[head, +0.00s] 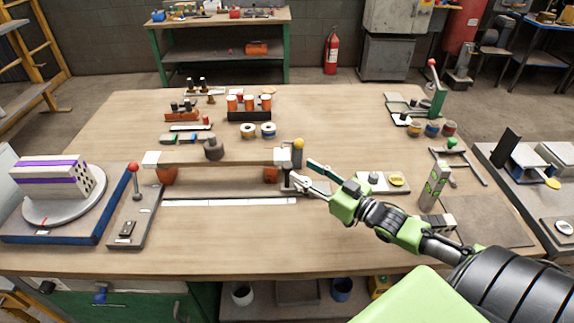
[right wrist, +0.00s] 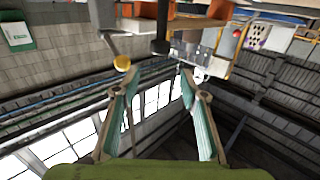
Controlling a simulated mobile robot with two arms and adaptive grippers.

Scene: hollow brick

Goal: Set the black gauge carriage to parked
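A small dark block (head: 288,184), which looks like the black gauge carriage, stands at the right end of a long white scale strip (head: 230,202). My right gripper (head: 309,174) is open just right of this block, its fingers spread and pointing left; I cannot tell whether it touches. In the right wrist view the right gripper (right wrist: 160,80) is open with nothing visible between the fingers. That view looks upside down. A yellow ball on a grey lever (right wrist: 122,62) and a black cylinder (right wrist: 161,30) show beyond the fingertips. My left gripper is not in view.
A wooden beam (head: 240,156) with a black weight (head: 213,149) spans behind the strip. A yellow-knobbed lever (head: 298,145) stands close behind my gripper. A red-knobbed lever (head: 134,168) stands at left. The table front (head: 250,245) is clear.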

